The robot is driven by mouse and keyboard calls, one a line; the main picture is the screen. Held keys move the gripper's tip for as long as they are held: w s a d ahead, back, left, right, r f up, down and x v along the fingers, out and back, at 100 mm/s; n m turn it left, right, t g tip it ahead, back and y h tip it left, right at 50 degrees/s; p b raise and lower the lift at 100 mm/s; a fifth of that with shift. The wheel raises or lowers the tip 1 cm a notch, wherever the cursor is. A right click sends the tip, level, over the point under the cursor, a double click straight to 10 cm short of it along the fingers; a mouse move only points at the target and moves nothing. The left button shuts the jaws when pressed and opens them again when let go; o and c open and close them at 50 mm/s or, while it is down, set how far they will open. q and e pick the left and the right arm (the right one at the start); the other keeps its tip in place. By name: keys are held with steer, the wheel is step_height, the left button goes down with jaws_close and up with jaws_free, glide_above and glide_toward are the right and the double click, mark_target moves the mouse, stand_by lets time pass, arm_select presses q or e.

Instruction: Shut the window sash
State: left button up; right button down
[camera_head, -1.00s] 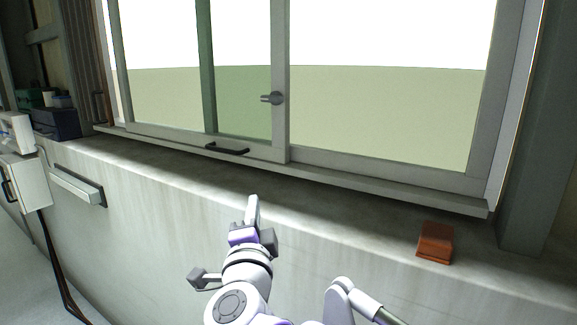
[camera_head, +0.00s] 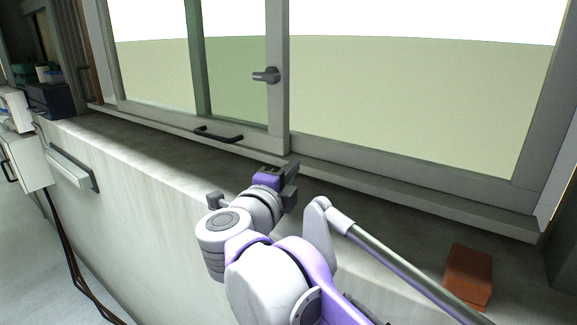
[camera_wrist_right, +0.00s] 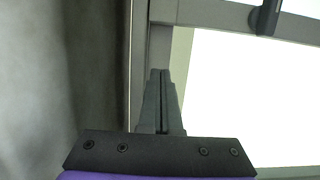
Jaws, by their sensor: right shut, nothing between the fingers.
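The window sash (camera_head: 278,110) is a grey sliding frame on the left of the window. It has a black pull handle (camera_head: 218,135) on its bottom rail and a grey latch (camera_head: 266,75) on its right stile. My right gripper (camera_head: 291,168) is shut and empty, just below and in front of the sash's lower right corner. In the right wrist view its closed fingers (camera_wrist_right: 160,78) point toward the frame; contact cannot be told. A dark fitting (camera_wrist_right: 266,16) sits on a bar there. My left gripper is out of view.
An orange-brown block (camera_head: 468,275) lies on the sill to the right, near my arm. Dark boxes (camera_head: 50,100) stand at the sill's left end. A white wall box (camera_head: 24,160) and a grey bar handle (camera_head: 72,170) are at lower left. The sill between is clear.

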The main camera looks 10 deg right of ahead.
steer(key=p+x, duration=0.1)
steer(key=x, duration=0.6)
steer(key=shift+w+d, duration=0.1)
steer(key=shift+w, duration=0.3)
steer(key=shift+w+a, duration=0.75)
steer(key=shift+a, duration=0.3)
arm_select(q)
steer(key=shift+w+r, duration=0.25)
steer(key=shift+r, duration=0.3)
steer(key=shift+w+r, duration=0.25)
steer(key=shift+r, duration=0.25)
arm_select(e)
steer(key=shift+w+a, duration=0.4)
steer(key=shift+a, duration=0.1)
